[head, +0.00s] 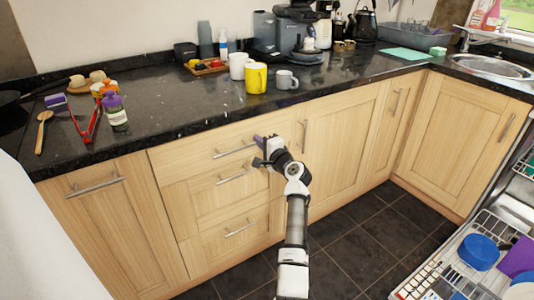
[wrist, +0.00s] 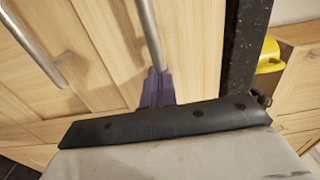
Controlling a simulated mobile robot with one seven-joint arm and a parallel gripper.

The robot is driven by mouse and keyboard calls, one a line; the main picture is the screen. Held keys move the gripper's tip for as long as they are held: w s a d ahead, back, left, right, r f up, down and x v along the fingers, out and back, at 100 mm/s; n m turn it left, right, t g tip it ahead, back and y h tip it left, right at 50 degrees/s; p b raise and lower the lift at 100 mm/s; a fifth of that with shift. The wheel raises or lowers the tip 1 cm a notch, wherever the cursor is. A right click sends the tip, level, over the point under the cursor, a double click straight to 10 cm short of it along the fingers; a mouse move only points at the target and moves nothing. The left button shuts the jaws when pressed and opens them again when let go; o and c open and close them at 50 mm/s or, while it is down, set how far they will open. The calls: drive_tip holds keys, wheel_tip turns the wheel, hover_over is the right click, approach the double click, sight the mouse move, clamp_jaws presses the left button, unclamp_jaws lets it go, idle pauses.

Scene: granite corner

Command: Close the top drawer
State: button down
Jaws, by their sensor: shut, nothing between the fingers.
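The top drawer (head: 185,160) is the upper wooden front under the black counter, with a metal bar handle (head: 234,151). Its front seems to stand slightly proud of the drawer below, but how far it is open is hard to tell. My gripper (head: 259,140) is at the right part of this front, just right of the handle. In the wrist view the purple fingers (wrist: 157,88) are shut and empty, close to the end of a bar handle (wrist: 150,35). Whether they touch the wood cannot be told.
Two lower drawers with handles (head: 233,175) sit below. The black counter (head: 185,108) overhangs, carrying a yellow mug (head: 257,78), a grey mug (head: 287,80) and a purple-capped bottle (head: 115,110). An open dishwasher rack (head: 440,265) is at lower right. Tiled floor (head: 345,235) is clear.

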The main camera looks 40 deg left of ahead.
drive_tip(key=shift+w+a+r, duration=0.25)
drive_tip(key=shift+a+r, duration=0.1)
drive_tip(key=shift+a, duration=0.2)
drive_tip(key=shift+r, duration=0.1)
drive_tip(key=shift+s, duration=0.1)
